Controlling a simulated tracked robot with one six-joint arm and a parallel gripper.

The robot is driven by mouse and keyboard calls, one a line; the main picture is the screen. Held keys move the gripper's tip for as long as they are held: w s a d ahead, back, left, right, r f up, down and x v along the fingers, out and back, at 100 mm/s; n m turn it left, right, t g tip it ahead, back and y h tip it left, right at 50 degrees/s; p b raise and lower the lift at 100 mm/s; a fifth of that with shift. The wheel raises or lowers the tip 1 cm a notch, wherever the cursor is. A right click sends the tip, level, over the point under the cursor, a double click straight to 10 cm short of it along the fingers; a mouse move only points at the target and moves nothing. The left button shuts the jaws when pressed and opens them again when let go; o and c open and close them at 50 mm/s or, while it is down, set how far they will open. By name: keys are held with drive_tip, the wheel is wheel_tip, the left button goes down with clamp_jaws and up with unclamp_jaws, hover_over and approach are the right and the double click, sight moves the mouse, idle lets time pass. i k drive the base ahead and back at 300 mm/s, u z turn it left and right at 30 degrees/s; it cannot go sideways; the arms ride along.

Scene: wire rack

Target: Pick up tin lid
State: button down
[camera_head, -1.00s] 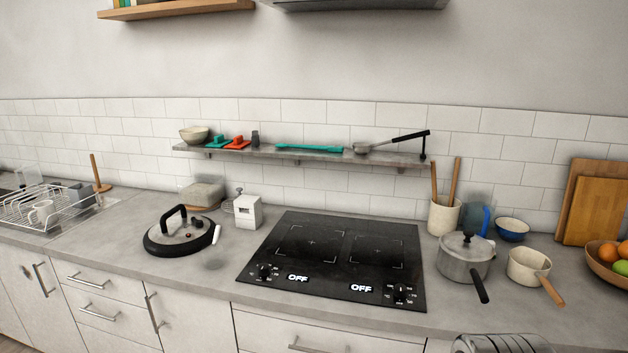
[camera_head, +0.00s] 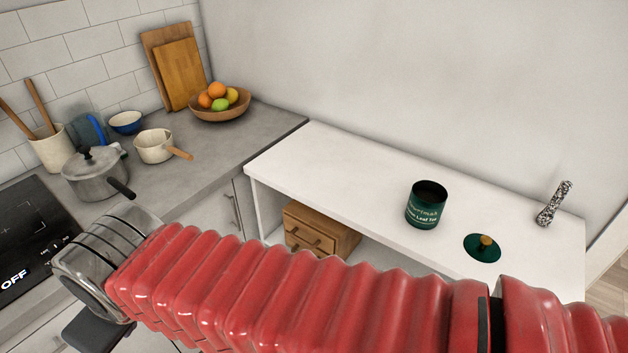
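The tin lid (camera_head: 475,253) is a dark green disc with a gold-coloured knob. It lies flat, knob up, on the white table at the right of the head view. The open dark green tea tin (camera_head: 425,210) stands upright to its left, apart from it. My red-sleeved arm crosses the lower part of the view, in front of the table.
A patterned cylinder (camera_head: 553,205) stands tilted at the table's right end. The white tabletop (camera_head: 340,160) is bare left of the tin. A wooden drawer box (camera_head: 318,230) sits below. The grey counter at left holds a fruit bowl (camera_head: 222,113), a pot (camera_head: 92,178) and a saucepan (camera_head: 153,148).

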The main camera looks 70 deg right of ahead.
sight(481, 249)
drive_tip(key=z, duration=3.8)
